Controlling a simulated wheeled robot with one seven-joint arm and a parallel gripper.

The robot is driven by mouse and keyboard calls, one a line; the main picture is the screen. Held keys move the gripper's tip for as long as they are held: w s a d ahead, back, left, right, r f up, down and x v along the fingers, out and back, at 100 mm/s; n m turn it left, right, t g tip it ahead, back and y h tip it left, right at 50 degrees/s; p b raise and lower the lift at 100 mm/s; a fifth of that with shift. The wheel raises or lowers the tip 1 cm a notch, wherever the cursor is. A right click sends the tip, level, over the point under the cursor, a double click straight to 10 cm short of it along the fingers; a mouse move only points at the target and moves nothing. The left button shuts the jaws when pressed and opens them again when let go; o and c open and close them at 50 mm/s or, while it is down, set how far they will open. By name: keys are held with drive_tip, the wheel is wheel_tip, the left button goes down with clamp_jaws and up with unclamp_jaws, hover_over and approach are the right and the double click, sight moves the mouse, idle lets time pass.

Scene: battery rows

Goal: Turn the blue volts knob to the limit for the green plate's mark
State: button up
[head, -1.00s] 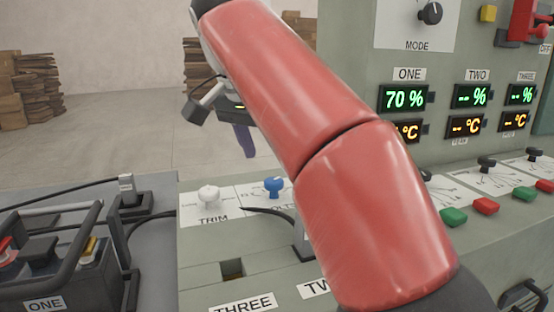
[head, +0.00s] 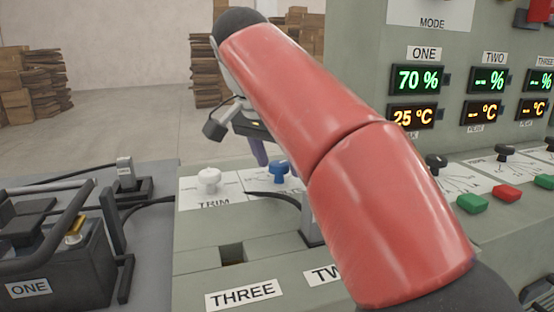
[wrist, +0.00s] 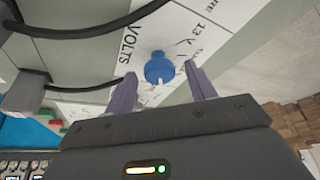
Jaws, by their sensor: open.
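The blue volts knob (head: 279,171) stands on a white panel beside the white trim knob (head: 209,180). In the wrist view the blue knob (wrist: 160,68) shows between and just beyond my two purple fingertips, with VOLTS and a "13 V" scale printed around it. My gripper (wrist: 162,92) is open and its fingers appear apart from the knob. In the head view my red arm hides most of the volts scale and part of my gripper (head: 262,152). I cannot make out a green plate or its mark.
A black cable (head: 268,195) runs close to the blue knob. A battery labelled ONE (head: 60,262) stands at the left. The display panel (head: 345,60) rises at the right, reading 70 % and 25 °C. Green and red buttons (head: 507,192) line the right counter.

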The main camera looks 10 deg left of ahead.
drive_tip(key=shift+c, duration=0.4)
drive_tip(key=c, duration=0.9)
drive_tip(key=shift+n, duration=0.4)
drive_tip(key=n+y+p, duration=0.1)
drive_tip(key=n, duration=0.1)
drive_tip(key=shift+d+r+n, duration=0.1)
drive_tip(key=shift+d+n, duration=0.05)
drive_tip(key=shift+n, duration=0.25)
drive_tip(key=n+y+p, duration=0.1)
drive_tip(key=n+y, duration=0.1)
drive_tip(key=n, duration=0.2)
drive_tip(key=shift+d+n+p, duration=0.15)
drive_tip(key=shift+n+p, duration=0.15)
drive_tip(key=shift+p, duration=0.1)
drive_tip(key=n+p, duration=0.1)
drive_tip(key=n, duration=0.1)
drive_tip(key=n+y+p, duration=0.1)
drive_tip(key=n, duration=0.1)
drive_tip(key=shift+w+y, duration=0.1)
drive_tip(key=shift+y, duration=0.2)
drive_tip(key=shift+n+g+y+p, duration=0.5)
drive_tip(key=shift+n+g+p, duration=0.15)
drive_tip(key=shift+n, duration=1.05)
